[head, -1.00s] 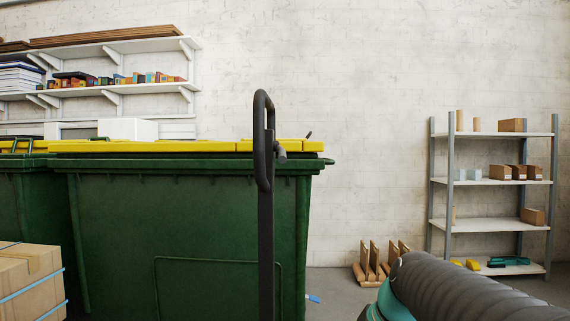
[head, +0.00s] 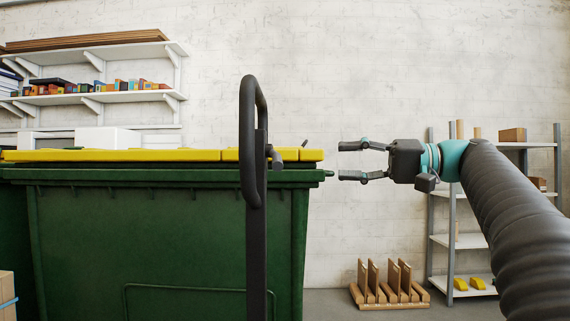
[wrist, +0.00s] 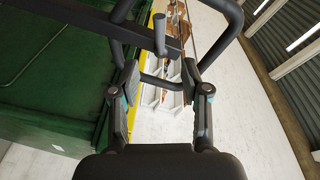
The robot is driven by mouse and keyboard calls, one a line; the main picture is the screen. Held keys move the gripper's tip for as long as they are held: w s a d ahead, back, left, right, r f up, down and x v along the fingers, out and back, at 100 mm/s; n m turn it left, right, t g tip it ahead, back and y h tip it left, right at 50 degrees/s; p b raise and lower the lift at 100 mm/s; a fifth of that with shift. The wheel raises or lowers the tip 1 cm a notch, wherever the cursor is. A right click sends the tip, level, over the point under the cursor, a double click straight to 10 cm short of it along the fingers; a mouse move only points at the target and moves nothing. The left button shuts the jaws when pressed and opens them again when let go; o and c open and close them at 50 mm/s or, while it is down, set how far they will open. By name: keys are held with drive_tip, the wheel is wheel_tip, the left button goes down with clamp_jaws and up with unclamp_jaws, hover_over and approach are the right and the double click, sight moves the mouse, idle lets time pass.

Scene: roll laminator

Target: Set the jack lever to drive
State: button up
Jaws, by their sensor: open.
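The pallet jack's dark loop handle (head: 246,145) stands upright on its post (head: 257,265) in the middle of the head view. The small dark jack lever (head: 276,157) sticks out on the loop's right side. In the wrist view, the lever (wrist: 160,35) shows as a short stub with a rounded end inside the loop, ahead of the fingers. My gripper (head: 340,161) is open and empty, to the right of the lever at about its height, fingers pointing left. In the wrist view, my gripper (wrist: 161,73) has its fingertips apart, with part of the loop showing between them.
A green bin (head: 160,240) with a yellow lid (head: 110,155) stands behind the handle. A grey shelf unit (head: 450,240) and a wooden rack (head: 388,290) are at the right. Open space lies between my gripper and the handle in the head view.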

sight(277, 162)
drive_tip(key=b+x, duration=0.1)
drive_tip(key=x, duration=1.3)
drive_tip(key=shift+s+a, duration=0.1)
drive_tip(key=shift+s, duration=0.1)
clamp_jaws()
